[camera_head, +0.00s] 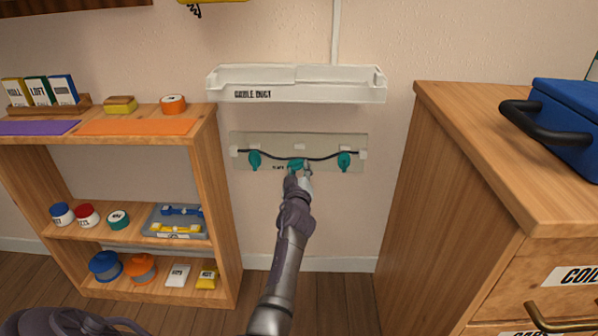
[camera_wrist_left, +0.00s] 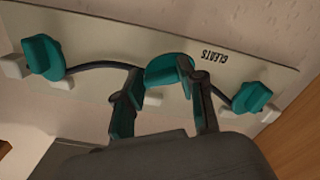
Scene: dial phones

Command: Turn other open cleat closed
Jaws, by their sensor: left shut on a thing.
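A pale panel (camera_head: 316,140) on the wall carries three teal cleats and a dark cable that sags along them. The left cleat (camera_head: 254,160) and the right cleat (camera_head: 344,160) stand roughly upright. The middle cleat (camera_head: 296,163) lies roughly crosswise. My left gripper (camera_head: 299,172) is shut on the middle cleat, with one finger at each end of it. In the left wrist view, the panel is upside down, the middle cleat (camera_wrist_left: 168,70) is between the fingertips (camera_wrist_left: 158,82), and the other two cleats show at either side (camera_wrist_left: 43,57). My right gripper is not in view.
A white cable-duct tray (camera_head: 296,92) sticks out from the wall above the panel. A wooden shelf (camera_head: 205,150) with small goods stands at the left, and a wooden drawer cabinet (camera_head: 470,130) with a blue case (camera_head: 570,115) at the right. The wall below the panel is clear.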

